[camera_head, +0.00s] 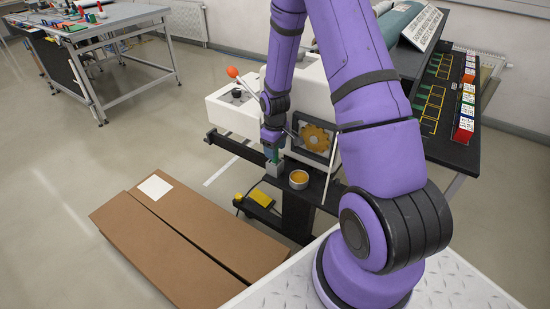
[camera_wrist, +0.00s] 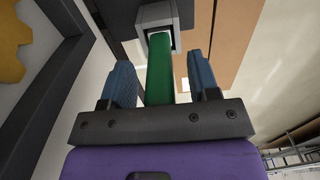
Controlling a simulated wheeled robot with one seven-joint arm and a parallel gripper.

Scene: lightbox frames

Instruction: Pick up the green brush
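The green brush (camera_wrist: 160,68) shows as a green handle standing in a small grey square holder (camera_wrist: 158,18). In the head view a bit of its green (camera_head: 276,156) shows just above the grey holder (camera_head: 273,168). My gripper (camera_wrist: 162,76) has its two blue fingers on either side of the handle, with a visible gap on each side, so it is open around the brush and not touching it. The lower end of the brush is hidden inside the holder.
A small cup with orange contents (camera_head: 299,179) stands right of the holder on the black shelf. A white machine (camera_head: 235,112) with an orange gear (camera_head: 315,138) and a red-knobbed lever (camera_head: 232,72) stands close behind. A cardboard box (camera_head: 185,240) lies on the floor at left.

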